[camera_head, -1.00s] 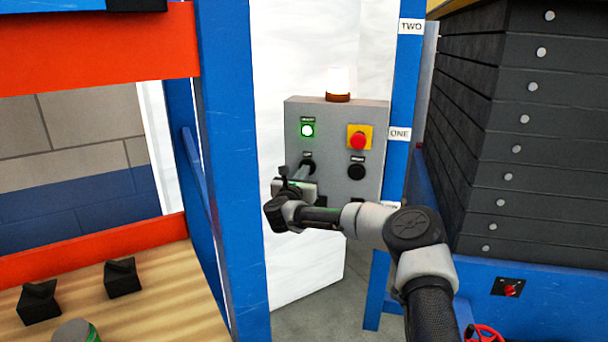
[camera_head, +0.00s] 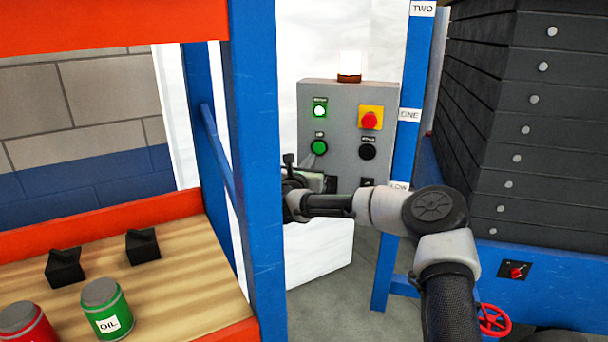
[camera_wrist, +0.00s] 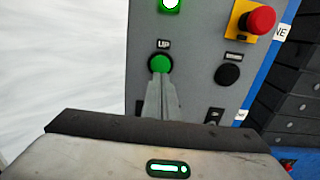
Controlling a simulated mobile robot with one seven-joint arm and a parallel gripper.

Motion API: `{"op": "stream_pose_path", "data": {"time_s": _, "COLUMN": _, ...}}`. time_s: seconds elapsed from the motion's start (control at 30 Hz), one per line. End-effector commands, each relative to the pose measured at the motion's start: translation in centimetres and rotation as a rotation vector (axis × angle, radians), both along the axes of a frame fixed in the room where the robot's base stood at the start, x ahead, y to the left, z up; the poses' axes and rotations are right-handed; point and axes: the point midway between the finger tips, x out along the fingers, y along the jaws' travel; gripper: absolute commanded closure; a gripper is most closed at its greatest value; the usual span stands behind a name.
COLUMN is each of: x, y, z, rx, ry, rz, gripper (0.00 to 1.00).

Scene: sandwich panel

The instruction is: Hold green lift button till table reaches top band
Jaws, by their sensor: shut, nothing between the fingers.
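The green UP button (camera_head: 320,147) is on the grey control panel (camera_head: 340,112), below a lit green indicator (camera_head: 320,110). The button also shows in the wrist view (camera_wrist: 160,63). My gripper (camera_head: 313,161) is shut and empty, its fingers pointing at the panel. In the wrist view my fingertips (camera_wrist: 160,80) overlap the button's lower edge; I cannot tell whether they touch it. The lift's black bellows (camera_head: 520,130) rise at the right. The table top is out of view. A blue post carries the labels LOW (camera_head: 398,187), ONE (camera_head: 410,114) and TWO (camera_head: 423,8).
A red emergency stop (camera_head: 369,120) on yellow and a black button (camera_head: 367,152) sit right of the UP button. A beacon (camera_head: 349,68) tops the panel. A blue rack post (camera_head: 257,170) stands close left of my gripper. Green (camera_head: 106,308) and red cans stand on a shelf.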

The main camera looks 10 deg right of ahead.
Motion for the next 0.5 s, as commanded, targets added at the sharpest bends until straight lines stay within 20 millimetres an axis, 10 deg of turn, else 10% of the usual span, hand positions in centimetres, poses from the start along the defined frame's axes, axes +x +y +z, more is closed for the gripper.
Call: {"op": "stream_pose_path", "data": {"time_s": 0.5, "x": -5.6, "y": 2.4, "z": -0.2, "rx": 0.000, "ry": 0.001, "rz": 0.002, "gripper": 1.00}}
